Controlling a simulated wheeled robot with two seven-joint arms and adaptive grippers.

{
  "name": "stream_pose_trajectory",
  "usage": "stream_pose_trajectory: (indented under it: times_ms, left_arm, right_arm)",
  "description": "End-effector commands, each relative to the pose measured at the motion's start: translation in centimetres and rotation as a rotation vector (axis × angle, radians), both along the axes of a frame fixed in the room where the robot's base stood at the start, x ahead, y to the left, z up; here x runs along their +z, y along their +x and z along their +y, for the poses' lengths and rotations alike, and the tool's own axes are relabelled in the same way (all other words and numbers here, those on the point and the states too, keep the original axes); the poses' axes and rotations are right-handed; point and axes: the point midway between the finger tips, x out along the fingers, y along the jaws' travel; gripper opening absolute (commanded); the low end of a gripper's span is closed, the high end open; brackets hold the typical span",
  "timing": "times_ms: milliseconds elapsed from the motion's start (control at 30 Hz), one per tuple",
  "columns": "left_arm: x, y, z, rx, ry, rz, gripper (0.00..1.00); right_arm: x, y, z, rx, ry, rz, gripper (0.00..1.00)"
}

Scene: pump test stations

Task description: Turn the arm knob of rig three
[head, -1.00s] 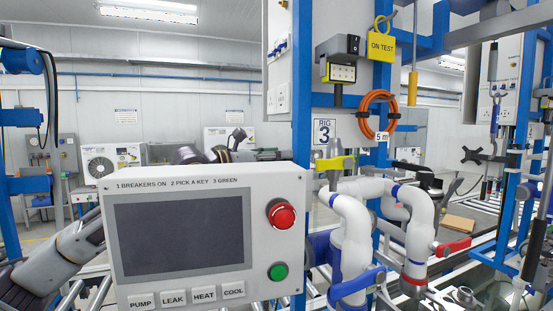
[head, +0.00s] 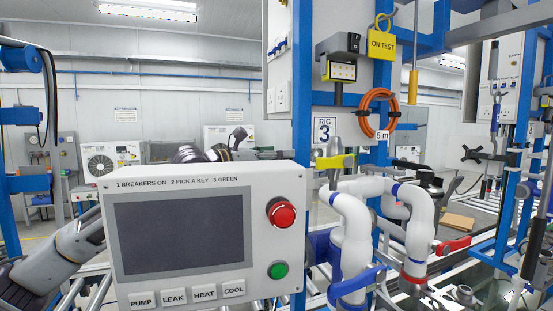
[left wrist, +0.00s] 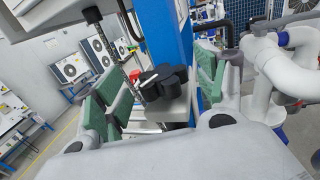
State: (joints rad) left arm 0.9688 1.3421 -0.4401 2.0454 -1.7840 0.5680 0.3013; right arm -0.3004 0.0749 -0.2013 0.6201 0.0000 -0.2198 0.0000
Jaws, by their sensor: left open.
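A black lobed knob (left wrist: 163,80) with a white pointer mark shows in the left wrist view, on a grey box (left wrist: 170,112) beside a blue post (left wrist: 160,30). My left gripper (left wrist: 160,88) is open, with its green-padded fingers on either side of the knob. I cannot tell whether either pad touches it. In the head view, the rig 3 sign (head: 324,130) hangs by the blue post. The control panel (head: 180,292) hides much of my left arm and the knob. My right gripper is not in view.
The panel carries a red button (head: 281,213) and a green button (head: 278,270). An orange hose coil (head: 378,112) hangs above.

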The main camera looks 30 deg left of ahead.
Motion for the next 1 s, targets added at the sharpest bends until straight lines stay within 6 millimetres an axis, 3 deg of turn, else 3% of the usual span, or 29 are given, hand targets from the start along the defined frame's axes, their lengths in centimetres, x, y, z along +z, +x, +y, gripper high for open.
stream_pose_trajectory:
  times_ms: [367,1000]
  left_arm:
    - [1.1,0.0,0.0,0.0,-0.002,-0.004,0.71]
    - [6.3,0.0,0.0,0.0,-0.001,-0.003,0.71]
  right_arm:
    - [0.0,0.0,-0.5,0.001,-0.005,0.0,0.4]
    - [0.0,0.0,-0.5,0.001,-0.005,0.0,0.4]
